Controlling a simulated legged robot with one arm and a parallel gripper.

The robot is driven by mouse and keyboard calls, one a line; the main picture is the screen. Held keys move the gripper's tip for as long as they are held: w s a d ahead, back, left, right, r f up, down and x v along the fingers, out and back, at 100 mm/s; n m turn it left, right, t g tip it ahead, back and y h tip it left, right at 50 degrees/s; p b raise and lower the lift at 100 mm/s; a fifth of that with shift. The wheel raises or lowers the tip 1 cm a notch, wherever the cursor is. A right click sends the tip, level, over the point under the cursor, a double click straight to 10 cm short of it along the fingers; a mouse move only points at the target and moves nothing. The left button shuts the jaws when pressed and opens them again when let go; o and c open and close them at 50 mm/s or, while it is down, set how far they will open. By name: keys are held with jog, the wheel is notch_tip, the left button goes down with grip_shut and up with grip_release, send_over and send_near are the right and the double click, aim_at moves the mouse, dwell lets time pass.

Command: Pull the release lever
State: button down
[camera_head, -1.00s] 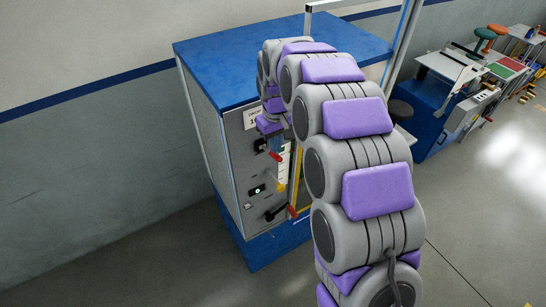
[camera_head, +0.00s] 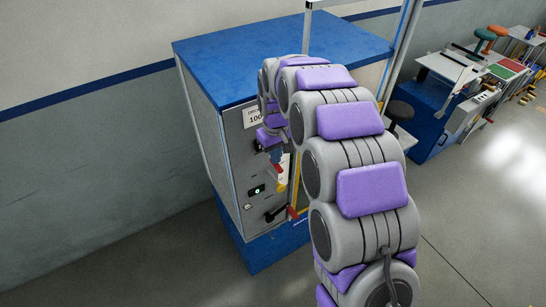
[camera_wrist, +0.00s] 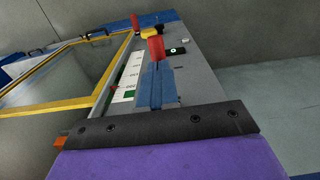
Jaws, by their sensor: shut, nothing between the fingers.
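A grey machine panel (camera_head: 236,160) under a blue top carries red-ended handles. One red handle (camera_wrist: 156,47) is straight past the blue fingertips of my gripper (camera_wrist: 156,70) in the wrist view; I cannot tell whether they touch. My gripper is shut and empty. In the head view, my gripper (camera_head: 275,152) is in front of the upper panel, partly hidden by my arm. A lower black lever (camera_head: 274,213) with a red end is clear of it; another red handle (camera_wrist: 135,21) shows farther off in the wrist view. I cannot read which is the release lever.
A yellow-framed window (camera_wrist: 70,65) and a white scale strip (camera_wrist: 128,75) are beside the handles. A small display (camera_head: 257,190) is on the panel. The blue machine top (camera_head: 240,65) overhangs close to my arm. Floor in front is clear; a second workstation (camera_head: 435,100) stands at right.

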aim_at(279, 167)
jog(key=shift+f, duration=0.4)
notch_tip(279, 167, up, 9)
jog(key=s+d+p, duration=0.1)
jog(key=shift+s+p, duration=0.3)
dwell(0.6)
jog(key=s+d+f+m+b, duration=0.25)
jog(key=s+d+b, duration=0.25)
jog(key=s, duration=0.4)
jog(key=s+d+f+m+b, duration=0.1)
jog(key=s+d+f+b, duration=0.2)
jog(key=s+d+b, duration=0.35)
jog(key=s+d+f+m+g+b, duration=0.1)
jog(key=s+f+b, duration=0.3)
jog(key=s, duration=0.7)
jog(key=s+d+f+m+b, duration=0.2)
jog(key=s+f+b, duration=0.2)
jog(key=s+f, duration=0.4)
jog(key=s, duration=0.3)
jog(key=shift+s+d+f+g, duration=0.3)
jog(key=shift+s+d+g, duration=0.1)
